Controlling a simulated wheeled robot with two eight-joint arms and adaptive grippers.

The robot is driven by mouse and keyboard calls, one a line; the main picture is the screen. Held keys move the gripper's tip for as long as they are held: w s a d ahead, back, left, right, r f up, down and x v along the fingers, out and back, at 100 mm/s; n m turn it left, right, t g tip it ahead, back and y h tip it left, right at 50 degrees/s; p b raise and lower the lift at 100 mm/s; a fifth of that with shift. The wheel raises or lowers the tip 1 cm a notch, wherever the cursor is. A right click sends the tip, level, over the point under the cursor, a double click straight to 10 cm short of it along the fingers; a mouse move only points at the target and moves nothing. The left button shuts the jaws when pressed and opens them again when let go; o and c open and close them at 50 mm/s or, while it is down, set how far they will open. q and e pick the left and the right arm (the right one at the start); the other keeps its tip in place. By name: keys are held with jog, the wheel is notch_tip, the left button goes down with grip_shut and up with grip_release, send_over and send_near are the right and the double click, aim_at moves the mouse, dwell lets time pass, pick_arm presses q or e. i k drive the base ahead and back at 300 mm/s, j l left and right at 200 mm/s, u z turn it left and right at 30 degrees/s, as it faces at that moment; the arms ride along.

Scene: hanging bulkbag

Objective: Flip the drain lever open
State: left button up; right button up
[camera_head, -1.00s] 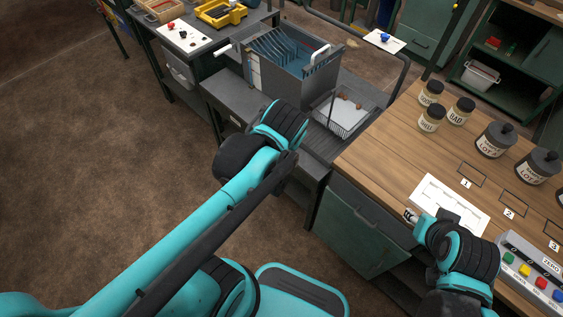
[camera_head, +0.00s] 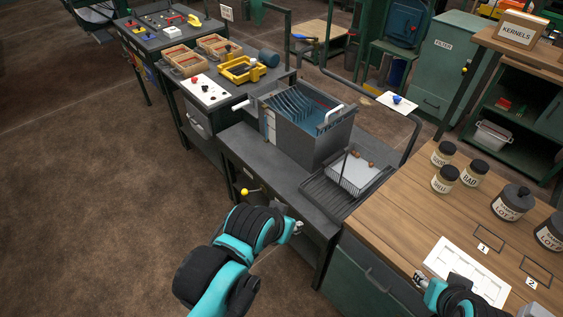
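A short lever with a yellow ball knob (camera_head: 245,191) sticks out on the front of the dark bench, below the tank; I take it for the drain lever. It points left, roughly level. The tank (camera_head: 310,143) is a grey metal box with a blue inside and dark slats. My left gripper (camera_head: 298,228) is in front of the bench, to the right of and below the knob, apart from it. Its fingers are too small to read. My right gripper (camera_head: 420,278) is low at the left edge of the white tray on the wooden table; its fingers are also unclear.
A wire basket (camera_head: 356,174) stands right of the tank. Jars (camera_head: 444,179) and a white tray (camera_head: 466,272) are on the wooden table (camera_head: 400,222). A side bench holds a white panel (camera_head: 205,91) and a yellow caddy (camera_head: 240,70). Floor at left is clear.

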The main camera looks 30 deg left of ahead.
aim_at(245, 191)
jog(key=u, duration=1.25)
jog(key=i, duration=0.05)
